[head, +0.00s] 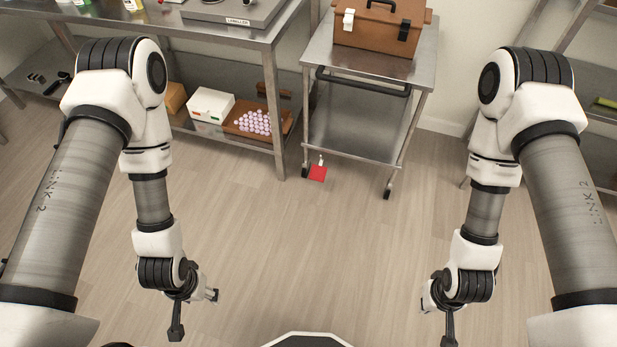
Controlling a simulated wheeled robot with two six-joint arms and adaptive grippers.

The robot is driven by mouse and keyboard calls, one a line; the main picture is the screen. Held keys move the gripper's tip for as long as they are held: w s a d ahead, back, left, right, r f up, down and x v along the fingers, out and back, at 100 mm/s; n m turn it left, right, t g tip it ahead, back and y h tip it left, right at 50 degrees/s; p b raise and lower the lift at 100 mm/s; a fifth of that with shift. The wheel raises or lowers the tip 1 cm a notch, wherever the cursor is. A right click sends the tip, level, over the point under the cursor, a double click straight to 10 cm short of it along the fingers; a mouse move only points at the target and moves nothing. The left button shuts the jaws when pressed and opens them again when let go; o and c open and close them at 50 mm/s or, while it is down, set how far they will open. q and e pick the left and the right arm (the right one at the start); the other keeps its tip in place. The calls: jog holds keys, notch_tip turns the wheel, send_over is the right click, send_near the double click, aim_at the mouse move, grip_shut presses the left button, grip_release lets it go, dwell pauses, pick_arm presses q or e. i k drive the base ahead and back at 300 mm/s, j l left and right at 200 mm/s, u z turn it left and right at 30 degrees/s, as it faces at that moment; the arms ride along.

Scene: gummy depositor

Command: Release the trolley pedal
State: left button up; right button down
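The trolley (354,135) is a two-tier metal cart at the upper middle of the head view, with a dark push handle (362,84) on its near side. Its red pedal (318,173) sits low at the trolley's near left corner, close to the floor beside a caster. I cannot tell whether the pedal is pressed down. My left gripper (195,316) hangs at the lower left, its two fingers spread apart and nothing between them. My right gripper (437,322) hangs at the lower right, partly cut by the frame edge. Both are well apart from the trolley.
Another shelf rack (590,110) stands right. The floor (310,250) ahead is clear.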

aim_at(317, 172)
jog(key=i+j+z, duration=0.1)
jog(key=i+j, duration=0.25)
jog(key=j, duration=0.25)
jog(key=i+j+z, duration=0.15)
jog(key=j, duration=0.2)
jog(key=i+j, duration=0.2)
jog(key=i+j+z, duration=0.15)
jog(key=j, duration=0.3)
jog(key=i+j+z, duration=0.1)
jog(key=j, duration=0.25)
jog(key=i+j, duration=0.15)
jog(key=j, duration=0.2)
jog(key=z, duration=0.05)
